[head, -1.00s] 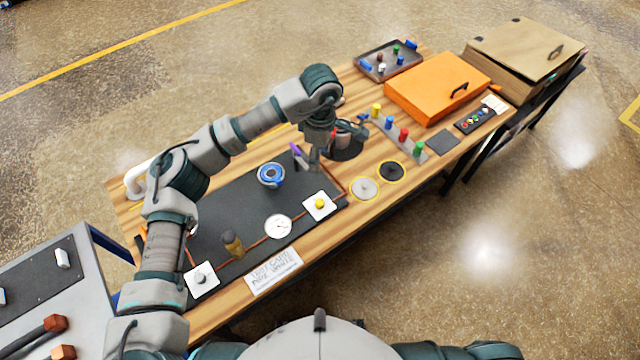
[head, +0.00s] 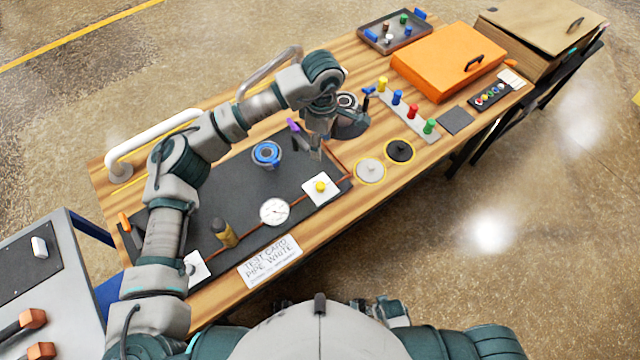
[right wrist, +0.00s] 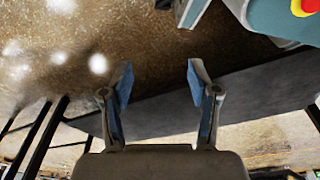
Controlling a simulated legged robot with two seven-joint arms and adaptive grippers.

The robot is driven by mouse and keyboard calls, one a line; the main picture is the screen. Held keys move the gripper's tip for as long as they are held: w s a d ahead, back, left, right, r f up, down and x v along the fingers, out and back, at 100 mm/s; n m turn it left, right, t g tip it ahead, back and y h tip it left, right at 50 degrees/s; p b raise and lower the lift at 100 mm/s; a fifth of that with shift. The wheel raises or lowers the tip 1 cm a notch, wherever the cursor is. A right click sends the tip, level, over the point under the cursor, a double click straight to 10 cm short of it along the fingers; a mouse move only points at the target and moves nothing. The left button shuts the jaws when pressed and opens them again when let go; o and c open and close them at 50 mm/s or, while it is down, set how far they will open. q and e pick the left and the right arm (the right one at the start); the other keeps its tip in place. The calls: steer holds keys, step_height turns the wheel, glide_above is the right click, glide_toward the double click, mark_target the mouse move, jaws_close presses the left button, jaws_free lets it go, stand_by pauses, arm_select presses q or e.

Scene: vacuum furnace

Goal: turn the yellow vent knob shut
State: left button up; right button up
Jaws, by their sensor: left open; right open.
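The yellow vent knob (head: 320,186) sits on a small white square plate (head: 331,193) at the right end of the dark panel (head: 225,178). My left gripper (head: 309,148) hangs just behind the knob, open and apart from it. The wrist partly hides its fingers, and I cannot see anything held. My right gripper (right wrist: 158,95) is open and empty in the right wrist view, with floor and dark table structure beyond its fingers.
A blue round valve (head: 267,154), a white gauge (head: 274,211) and a brass-coloured cylinder (head: 224,233) stand on the panel. A purple piece (head: 293,125) is close to my left fingers.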

arm_select(q)
step_height(320, 180, down, 2)
steer(key=b, duration=0.2)
glide_toward(321, 184)
step_height(321, 184, down, 9)
steer(key=shift+s+a+r, duration=0.15)
steer(key=shift+r, duration=0.05)
steer(key=shift+f, duration=0.4)
steer(key=shift+d, duration=0.2)
arm_select(e)
steer(key=r, duration=0.1)
steer(key=w+r, duration=0.1)
steer(key=r, duration=0.1)
steer(key=w+r, duration=0.1)
steer(key=shift+r, duration=0.25)
arm_select(q)
steer(key=shift+c, duration=0.2)
steer(key=shift+a, duration=0.15)
jaws_close()
